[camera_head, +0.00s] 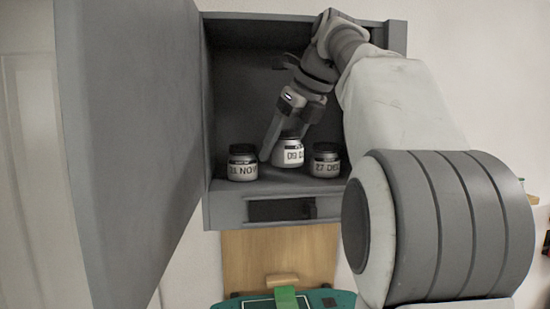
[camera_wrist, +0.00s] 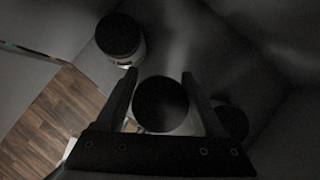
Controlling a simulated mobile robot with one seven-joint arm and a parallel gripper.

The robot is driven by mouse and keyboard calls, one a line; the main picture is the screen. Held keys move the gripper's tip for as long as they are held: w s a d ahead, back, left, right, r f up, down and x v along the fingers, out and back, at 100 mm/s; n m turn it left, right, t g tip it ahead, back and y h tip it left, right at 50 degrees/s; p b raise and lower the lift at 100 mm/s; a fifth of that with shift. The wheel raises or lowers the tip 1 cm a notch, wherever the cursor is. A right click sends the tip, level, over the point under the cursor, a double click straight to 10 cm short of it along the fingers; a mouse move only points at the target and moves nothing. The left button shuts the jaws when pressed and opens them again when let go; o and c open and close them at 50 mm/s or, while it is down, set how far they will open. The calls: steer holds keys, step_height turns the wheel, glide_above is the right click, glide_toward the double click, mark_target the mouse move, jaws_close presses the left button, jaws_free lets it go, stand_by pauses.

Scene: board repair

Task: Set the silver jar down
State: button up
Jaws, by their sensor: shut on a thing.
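The silver jar (camera_head: 290,155), with a dark lid and a white label reading "09 D…", is inside the grey cabinet, between two other jars. My gripper (camera_head: 285,140) reaches in from above, tilted, and is shut on this jar. In the wrist view its dark round lid (camera_wrist: 161,104) sits between the two fingers (camera_wrist: 158,74). The jar looks upright or nearly so. Its base appears at or just above the shelf (camera_head: 270,184); I cannot tell whether it touches. A finger hides part of its left side.
A jar labelled "21 NOV" (camera_head: 242,163) stands to the left and one labelled "27 DEC" (camera_head: 326,161) close to the right. The cabinet door (camera_head: 125,140) is open at the left. A teal item (camera_head: 335,299) lies below the cabinet.

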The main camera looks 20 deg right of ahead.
mark_target(297, 132)
steer(key=shift+s+f, duration=0.1)
steer(key=shift+f, duration=1.4)
steer(key=o, duration=1.5)
steer(key=shift+f, duration=0.1)
steer(key=shift+v, duration=3.9)
